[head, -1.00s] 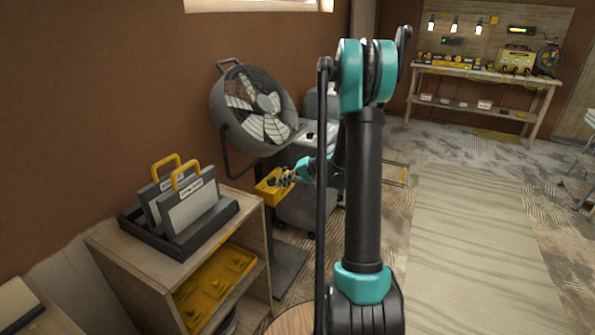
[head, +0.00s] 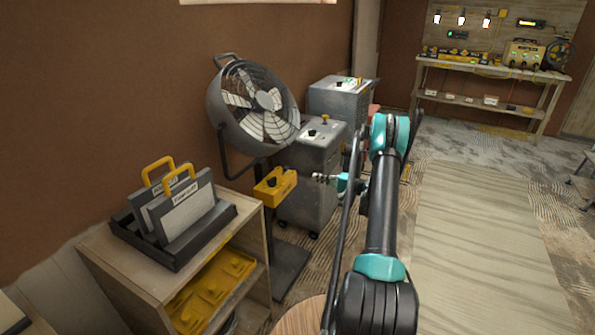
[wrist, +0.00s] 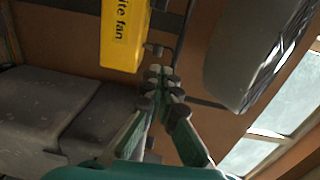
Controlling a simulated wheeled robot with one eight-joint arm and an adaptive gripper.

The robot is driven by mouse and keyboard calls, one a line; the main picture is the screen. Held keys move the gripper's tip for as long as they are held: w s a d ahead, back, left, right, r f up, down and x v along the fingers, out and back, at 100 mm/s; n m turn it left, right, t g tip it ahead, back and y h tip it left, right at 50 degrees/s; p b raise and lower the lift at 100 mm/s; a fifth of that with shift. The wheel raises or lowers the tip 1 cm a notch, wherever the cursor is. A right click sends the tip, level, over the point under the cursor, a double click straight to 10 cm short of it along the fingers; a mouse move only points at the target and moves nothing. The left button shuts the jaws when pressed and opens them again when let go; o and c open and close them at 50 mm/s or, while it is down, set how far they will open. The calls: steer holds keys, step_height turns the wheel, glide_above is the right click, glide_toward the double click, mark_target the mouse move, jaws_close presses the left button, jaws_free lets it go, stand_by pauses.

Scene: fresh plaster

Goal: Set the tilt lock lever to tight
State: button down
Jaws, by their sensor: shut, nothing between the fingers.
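The drum fan (head: 255,100) stands on a dark stand at the left wall, its head tilted. A yellow box (head: 275,186) with a dark knob is mounted on the stand below the fan. In the wrist view the yellow box (wrist: 124,35) reads "ite fan", and a small dark knob or lever (wrist: 153,48) sticks out beside it. I cannot tell whether that is the tilt lock lever or how it is set. My gripper (head: 317,178) is shut and empty, to the right of the yellow box and apart from it. Its fingertips (wrist: 160,70) point toward the box.
Grey machines (head: 308,178) stand behind the fan stand. A wooden shelf (head: 255,232) with a dark tray of signs is at the left front. A workbench (head: 490,78) is at the back right.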

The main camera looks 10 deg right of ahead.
mark_target(285, 171)
steer(key=shift+w+d+f, duration=0.2)
steer(key=shift+d+f, duration=0.25)
steer(key=shift+d, duration=0.2)
steer(key=x, duration=1.4)
steer(key=shift+r, duration=0.35)
